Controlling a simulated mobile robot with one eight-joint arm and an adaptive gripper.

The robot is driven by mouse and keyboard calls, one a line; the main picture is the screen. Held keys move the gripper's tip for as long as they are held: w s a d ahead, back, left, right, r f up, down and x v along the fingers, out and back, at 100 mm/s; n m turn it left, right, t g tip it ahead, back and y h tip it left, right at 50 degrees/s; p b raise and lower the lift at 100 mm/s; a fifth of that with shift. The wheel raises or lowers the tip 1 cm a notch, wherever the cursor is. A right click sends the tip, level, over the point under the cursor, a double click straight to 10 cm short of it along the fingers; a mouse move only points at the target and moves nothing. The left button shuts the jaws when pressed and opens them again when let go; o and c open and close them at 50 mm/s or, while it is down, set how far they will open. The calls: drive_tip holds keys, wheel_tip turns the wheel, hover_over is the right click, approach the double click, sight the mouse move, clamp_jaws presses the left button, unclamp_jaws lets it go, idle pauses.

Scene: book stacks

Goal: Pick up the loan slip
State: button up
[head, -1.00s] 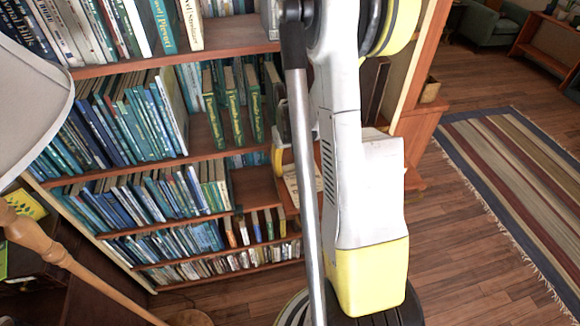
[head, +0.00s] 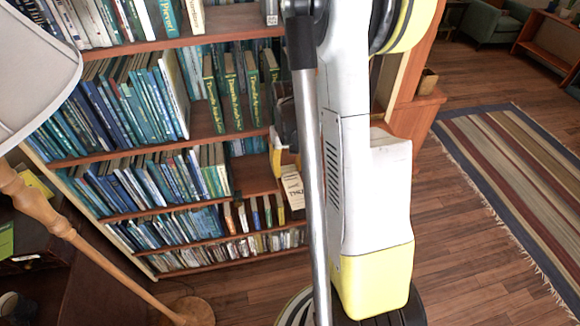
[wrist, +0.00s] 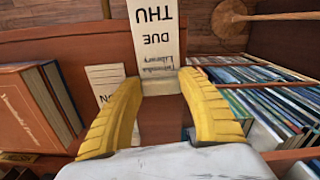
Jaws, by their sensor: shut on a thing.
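The loan slip (wrist: 155,38) is a cream paper strip printed "DUE THU" and a library name, upside down in the wrist view. My gripper (wrist: 160,84) has yellow fingers closed on the slip's near end, and the rest of it sticks out beyond them. In the head view the slip (head: 293,187) hangs below my gripper (head: 277,150), in front of the bookcase. My arm hides part of the gripper there.
A second pale printed paper (wrist: 105,77) lies behind the left finger. Orange-brown books (wrist: 38,105) stand at left in the wrist view. The bookcase (head: 195,145) holds rows of books. A lamp (head: 35,80) stands at left. Open wooden floor (head: 460,240) and a striped rug (head: 520,180) lie right.

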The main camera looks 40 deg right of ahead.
drive_tip(key=shift+s+a, duration=0.1)
drive_tip(key=o, duration=1.2)
drive_tip(key=shift+c, duration=0.2)
wheel_tip(320, 180, up, 12)
